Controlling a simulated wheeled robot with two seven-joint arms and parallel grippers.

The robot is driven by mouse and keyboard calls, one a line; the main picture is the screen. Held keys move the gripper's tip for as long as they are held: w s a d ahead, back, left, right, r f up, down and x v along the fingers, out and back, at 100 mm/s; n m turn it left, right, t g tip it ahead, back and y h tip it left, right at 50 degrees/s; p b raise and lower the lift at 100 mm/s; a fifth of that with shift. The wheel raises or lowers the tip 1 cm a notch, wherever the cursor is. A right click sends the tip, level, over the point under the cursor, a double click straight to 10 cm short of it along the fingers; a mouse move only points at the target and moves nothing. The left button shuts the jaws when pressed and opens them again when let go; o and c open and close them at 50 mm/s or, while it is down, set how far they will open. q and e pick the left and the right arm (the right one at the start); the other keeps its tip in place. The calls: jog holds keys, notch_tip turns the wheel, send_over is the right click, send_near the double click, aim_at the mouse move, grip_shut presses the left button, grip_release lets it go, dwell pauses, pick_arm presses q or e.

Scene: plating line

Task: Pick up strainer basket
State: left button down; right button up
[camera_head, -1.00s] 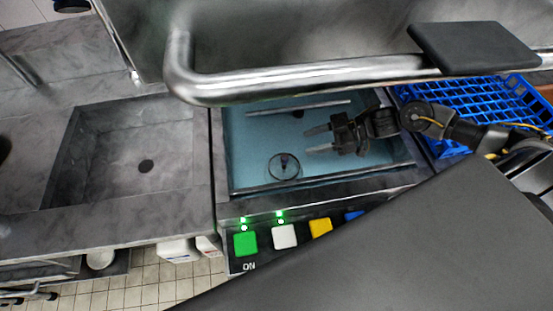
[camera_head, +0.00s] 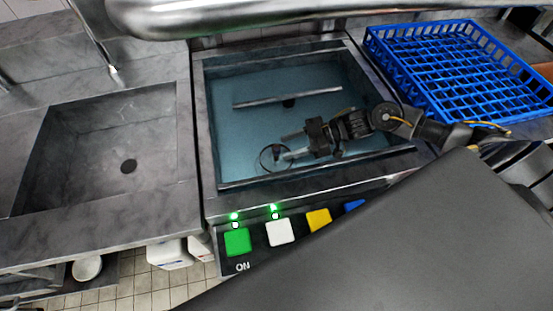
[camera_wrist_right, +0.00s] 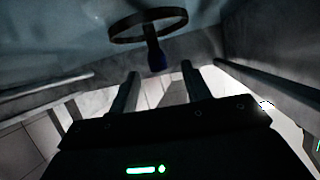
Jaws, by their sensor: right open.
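The strainer basket (camera_head: 274,158) is a small dark ring with an upright knob in its middle. It sits in the bluish basin toward its front left. In the right wrist view its ring and dark blue-tipped knob (camera_wrist_right: 156,55) show just beyond the fingertips. My right gripper (camera_head: 288,146) is open and reaches left into the basin, its fingertips close beside the strainer basket. In the right wrist view the two fingers (camera_wrist_right: 162,76) are apart with the knob ahead of the gap. Whether they touch it I cannot tell. My left gripper is not in view.
The basin (camera_head: 208,130) has raised metal walls, and a metal bar (camera_head: 287,97) lies across it behind the gripper. A blue rack (camera_head: 460,75) stands at the right. An empty sink (camera_head: 100,145) is at the left. A steel handle (camera_head: 230,15) spans the top.

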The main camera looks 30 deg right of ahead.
aim_at(271, 165)
jog(key=shift+x, duration=0.9)
jog(key=shift+w+a+f+p, duration=0.15)
jog(key=shift+a+p, duration=0.2)
jog(key=shift+a, duration=0.05)
jog(key=p+x, duration=0.1)
jog(key=x, duration=0.2)
jog(key=shift+w+a+f, duration=0.15)
jog(key=shift+w+f, duration=0.1)
jog(key=shift+f, duration=0.05)
jog(key=shift+a+f, duration=0.2)
jog(key=shift+a, duration=0.05)
grip_shut()
